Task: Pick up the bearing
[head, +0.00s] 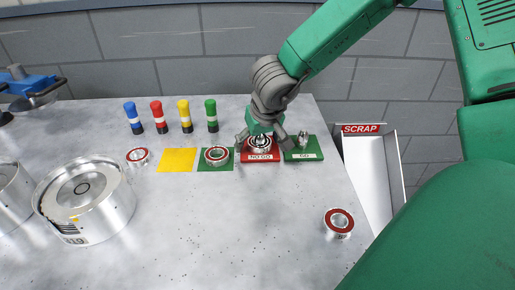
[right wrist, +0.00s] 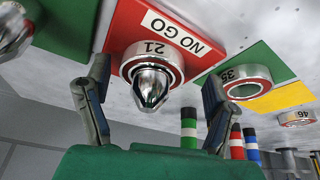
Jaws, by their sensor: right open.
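A bearing marked 21 (right wrist: 152,57) sits on the red NO GO plate (right wrist: 127,22), around a pointed metal post (right wrist: 150,88). It also shows in the head view (head: 260,144), partly covered by my right gripper. My right gripper (head: 273,139) is open above the NO GO plate; in the right wrist view its fingers (right wrist: 156,88) stand apart on either side of the bearing, with gaps. Another bearing, marked 35 (right wrist: 246,82), lies on a green square. A bearing marked 46 (right wrist: 298,118) lies beyond the yellow square. A red-faced bearing (head: 339,223) lies alone at front right. My left gripper is not visible.
The green GO plate (head: 304,154) with its post is right of NO GO. A SCRAP chute (head: 366,170) stands at the table's right edge. Several coloured cylinders (head: 184,116) stand behind. A large metal drum (head: 84,200) is at left. The middle front is clear.

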